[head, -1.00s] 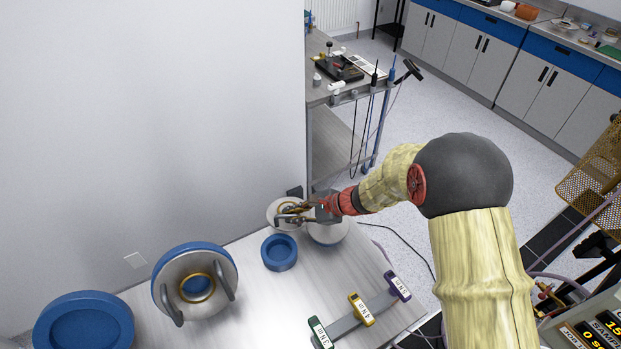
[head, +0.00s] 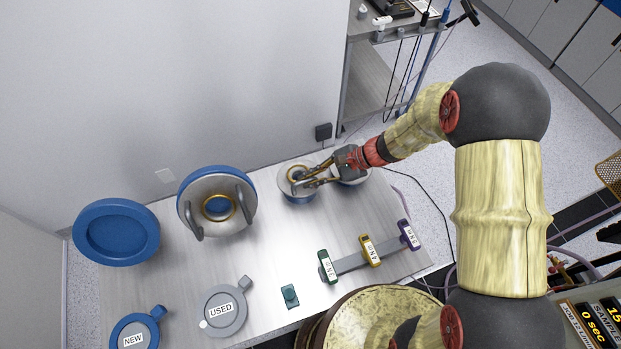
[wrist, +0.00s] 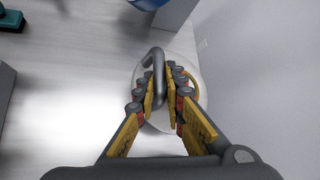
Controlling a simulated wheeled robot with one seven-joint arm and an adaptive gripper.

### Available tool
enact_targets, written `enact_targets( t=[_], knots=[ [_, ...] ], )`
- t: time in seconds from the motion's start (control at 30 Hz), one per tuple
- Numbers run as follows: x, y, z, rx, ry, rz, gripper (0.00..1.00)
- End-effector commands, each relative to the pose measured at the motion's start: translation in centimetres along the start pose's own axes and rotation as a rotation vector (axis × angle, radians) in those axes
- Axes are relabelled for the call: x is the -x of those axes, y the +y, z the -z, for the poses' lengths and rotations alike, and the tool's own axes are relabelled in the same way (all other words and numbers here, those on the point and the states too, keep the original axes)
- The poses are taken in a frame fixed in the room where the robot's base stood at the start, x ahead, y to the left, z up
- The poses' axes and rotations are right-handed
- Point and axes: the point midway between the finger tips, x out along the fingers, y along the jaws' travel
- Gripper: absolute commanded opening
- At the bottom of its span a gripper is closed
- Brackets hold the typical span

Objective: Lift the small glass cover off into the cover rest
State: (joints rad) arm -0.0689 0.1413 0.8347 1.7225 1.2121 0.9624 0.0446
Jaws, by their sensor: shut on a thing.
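The small glass cover (head: 286,174) is a pale round disc with a gold ring and a grey handle. My gripper (head: 302,184) is shut on its handle. In the wrist view, the handle stands between the yellow fingers of my gripper (wrist: 164,78), with the cover (wrist: 150,120) beyond. The small blue cover rest (head: 299,200) shows below the cover's near edge, mostly hidden by it. I cannot tell whether the cover touches the rest. A pale round piece (head: 352,181) is partly hidden by my gripper, just right of the cover.
A large cover with two handles (head: 188,200) and a large blue ring (head: 117,256) are at the left. Green, yellow and purple tagged tools (head: 370,250) sit on a grey bar. USED (head: 222,322) and NEW (head: 133,330) discs lie in front. The wall is close behind.

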Motion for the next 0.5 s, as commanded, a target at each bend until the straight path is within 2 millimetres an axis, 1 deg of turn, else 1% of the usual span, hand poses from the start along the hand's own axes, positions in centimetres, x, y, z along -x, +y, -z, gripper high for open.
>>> enact_targets(
  t=[0.43,0.5],
  knots=[
    [-0.02,0.08,0.16,0.088,-0.006,0.083,0.0],
    [-0.39,0.28,0.52,0.086,-0.007,0.08,0.0]
  ],
)
